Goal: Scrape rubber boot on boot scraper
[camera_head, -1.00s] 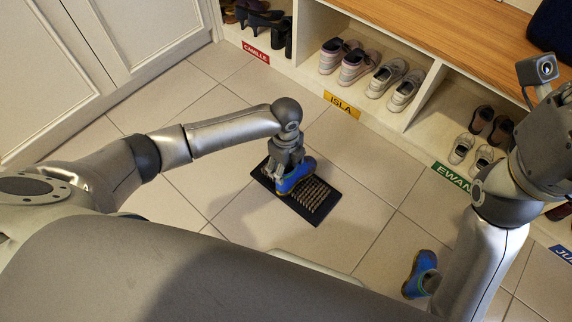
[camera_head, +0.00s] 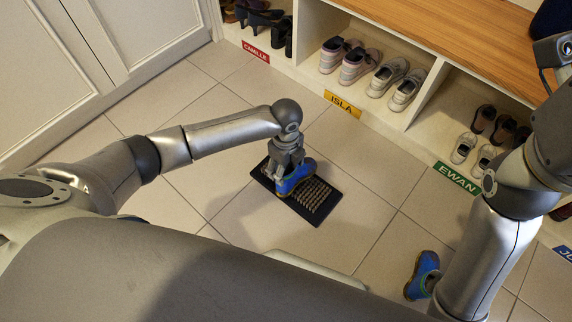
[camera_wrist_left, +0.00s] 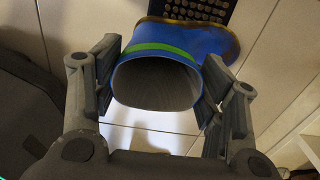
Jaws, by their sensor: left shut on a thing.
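A blue rubber boot (camera_head: 298,178) with a green band is on the black boot scraper (camera_head: 328,209), over its bristles. My left gripper (camera_head: 287,172) is above the boot and shut on its shaft. In the left wrist view, the gripper's fingers (camera_wrist_left: 158,88) sit on both sides of the open boot top, and the boot (camera_wrist_left: 190,40) points away toward the scraper (camera_wrist_left: 205,10). My right gripper is not visible.
Cubbies with pairs of shoes (camera_head: 388,78) run along the back and right, marked by name labels such as the yellow one (camera_head: 342,103) and green one (camera_head: 457,177). A wooden bench top (camera_head: 450,38) covers them. Tiled floor around the scraper is clear.

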